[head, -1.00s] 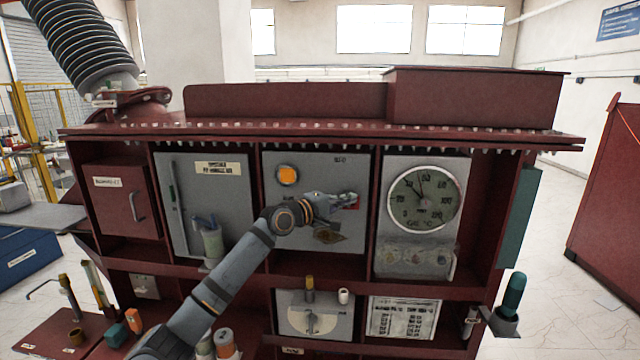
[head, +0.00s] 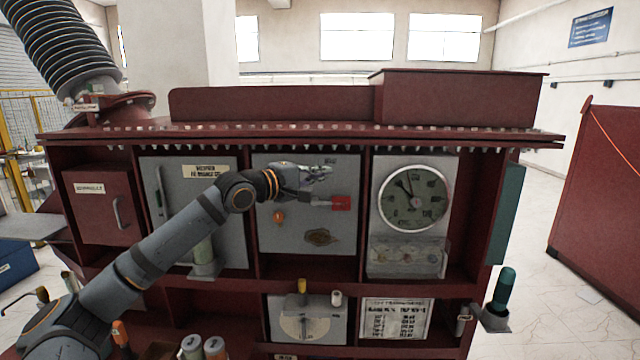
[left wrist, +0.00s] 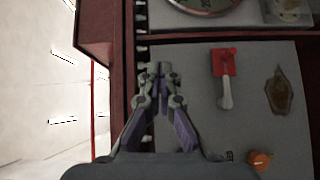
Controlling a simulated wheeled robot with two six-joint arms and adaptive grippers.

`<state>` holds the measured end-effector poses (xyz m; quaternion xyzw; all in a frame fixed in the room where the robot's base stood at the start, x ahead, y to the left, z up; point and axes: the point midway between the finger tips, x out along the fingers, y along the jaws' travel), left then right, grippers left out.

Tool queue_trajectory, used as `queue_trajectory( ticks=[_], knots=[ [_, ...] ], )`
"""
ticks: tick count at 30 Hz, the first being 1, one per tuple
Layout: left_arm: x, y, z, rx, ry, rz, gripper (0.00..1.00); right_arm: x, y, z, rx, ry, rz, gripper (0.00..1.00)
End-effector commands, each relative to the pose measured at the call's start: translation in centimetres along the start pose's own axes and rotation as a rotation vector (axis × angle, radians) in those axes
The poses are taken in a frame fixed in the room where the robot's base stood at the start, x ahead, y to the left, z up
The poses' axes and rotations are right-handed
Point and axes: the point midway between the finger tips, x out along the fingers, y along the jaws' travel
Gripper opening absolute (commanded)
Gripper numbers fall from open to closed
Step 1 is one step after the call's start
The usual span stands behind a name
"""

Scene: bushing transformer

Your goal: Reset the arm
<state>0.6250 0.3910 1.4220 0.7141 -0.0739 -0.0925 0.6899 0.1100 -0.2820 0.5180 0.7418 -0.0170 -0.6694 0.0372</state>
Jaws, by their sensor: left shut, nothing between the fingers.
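My left arm reaches in from the left across the red transformer cabinet (head: 300,102) in the head view. My left gripper (head: 326,170) is shut and empty in front of the upper part of the grey middle panel (head: 290,235). In the left wrist view my left gripper (left wrist: 158,72) shows its fingertips together, beside the edge of the panel (left wrist: 205,140). A red-based lever switch (head: 341,203) sits just below the gripper in the head view; it also shows in the left wrist view (left wrist: 224,62), apart from the fingers. My right gripper is not in view.
A round dial gauge (head: 413,198) is right of the middle panel. An orange knob (head: 279,217) and a brown plate (head: 320,237) are on the panel. A teal-handled tool (head: 504,290) stands at the right edge. Open floor lies to the right.

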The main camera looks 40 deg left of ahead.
Motion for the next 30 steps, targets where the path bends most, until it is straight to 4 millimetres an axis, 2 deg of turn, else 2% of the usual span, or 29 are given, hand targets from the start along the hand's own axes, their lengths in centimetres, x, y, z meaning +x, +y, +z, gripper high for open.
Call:
queue_trajectory(
  ticks=[3, 19, 22, 23, 26, 29, 30],
  knots=[
    [-0.4, 0.2, 0.2, 0.001, 0.001, 0.000, 0.00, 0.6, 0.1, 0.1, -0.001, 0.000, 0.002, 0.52],
    [-0.5, 0.5, 0.2, -0.001, 0.000, 0.000, 0.00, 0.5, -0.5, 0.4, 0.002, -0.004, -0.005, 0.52],
    [-0.3, -0.3, 0.5, 0.011, -0.003, -0.013, 0.00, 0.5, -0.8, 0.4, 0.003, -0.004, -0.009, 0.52],
    [-0.1, -1.1, 0.7, 0.024, -0.007, -0.027, 0.00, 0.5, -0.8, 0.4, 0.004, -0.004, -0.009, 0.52],
    [0.8, -6.0, 2.6, 0.115, -0.033, -0.108, 0.00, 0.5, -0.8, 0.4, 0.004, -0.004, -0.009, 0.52],
    [1.3, -14.0, 5.8, 0.277, -0.086, -0.236, 0.00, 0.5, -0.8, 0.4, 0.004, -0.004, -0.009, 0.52],
    [1.2, -17.4, 7.2, 0.354, -0.114, -0.290, 0.00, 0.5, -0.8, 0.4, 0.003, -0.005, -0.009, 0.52]
  ],
)
